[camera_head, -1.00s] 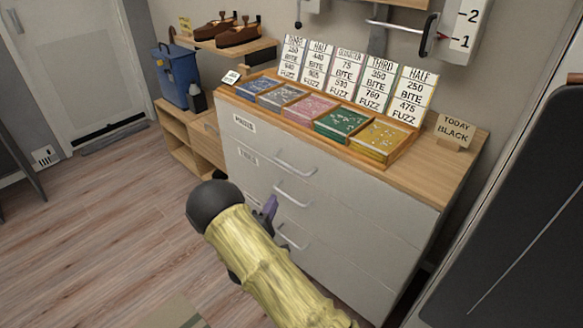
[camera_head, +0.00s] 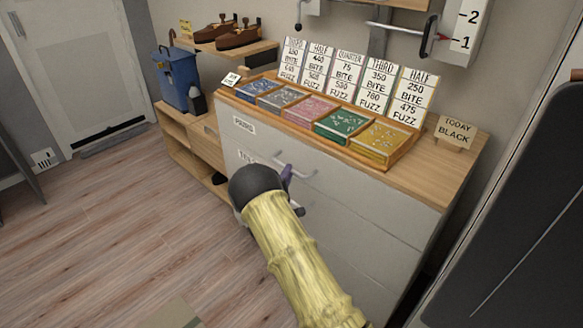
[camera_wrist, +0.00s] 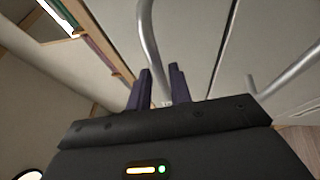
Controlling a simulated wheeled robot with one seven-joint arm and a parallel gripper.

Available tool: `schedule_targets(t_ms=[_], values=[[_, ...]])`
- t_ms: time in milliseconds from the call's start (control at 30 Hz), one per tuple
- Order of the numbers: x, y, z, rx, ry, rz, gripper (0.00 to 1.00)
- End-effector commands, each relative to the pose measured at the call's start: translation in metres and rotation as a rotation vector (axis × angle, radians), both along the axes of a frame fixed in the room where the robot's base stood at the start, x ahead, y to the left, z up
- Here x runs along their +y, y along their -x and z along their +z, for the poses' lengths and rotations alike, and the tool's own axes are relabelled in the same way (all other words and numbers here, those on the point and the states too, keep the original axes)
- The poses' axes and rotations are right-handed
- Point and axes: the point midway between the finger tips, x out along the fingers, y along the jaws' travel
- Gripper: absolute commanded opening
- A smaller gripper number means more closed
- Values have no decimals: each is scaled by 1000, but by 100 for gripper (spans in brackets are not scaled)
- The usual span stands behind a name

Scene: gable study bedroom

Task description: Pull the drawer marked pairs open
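The drawer marked pairs is the top drawer of the white chest, with its PAIRS label (camera_head: 243,125) at the upper left of its front. The drawer looks closed. Its metal bar handle (camera_head: 305,173) is partly hidden by my gripper (camera_head: 286,174), whose purple fingers are at the handle's left part. In the wrist view my gripper (camera_wrist: 161,72) has its two purple fingers apart. A curved metal handle (camera_wrist: 151,40) runs down between them in the picture; I cannot tell whether they touch it.
Lower drawers with similar handles sit beneath, mostly hidden by my arm; another handle (camera_wrist: 285,75) shows at right in the wrist view. A wooden tray (camera_head: 300,121) with coloured compartments and a TODAY BLACK sign (camera_head: 454,131) stand on top. The floor (camera_head: 110,240) at left is clear.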

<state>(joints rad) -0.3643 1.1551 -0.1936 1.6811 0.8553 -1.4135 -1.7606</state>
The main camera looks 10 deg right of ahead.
Motion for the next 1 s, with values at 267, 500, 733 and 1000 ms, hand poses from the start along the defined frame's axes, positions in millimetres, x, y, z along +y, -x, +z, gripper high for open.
schedule_targets(t_ms=[267,500,733,1000], values=[[-19,-31,6,1,1,0,21],[-20,-34,7,2,0,1,21],[-20,-34,7,2,0,1,0],[-21,-33,7,2,1,-1,0]])
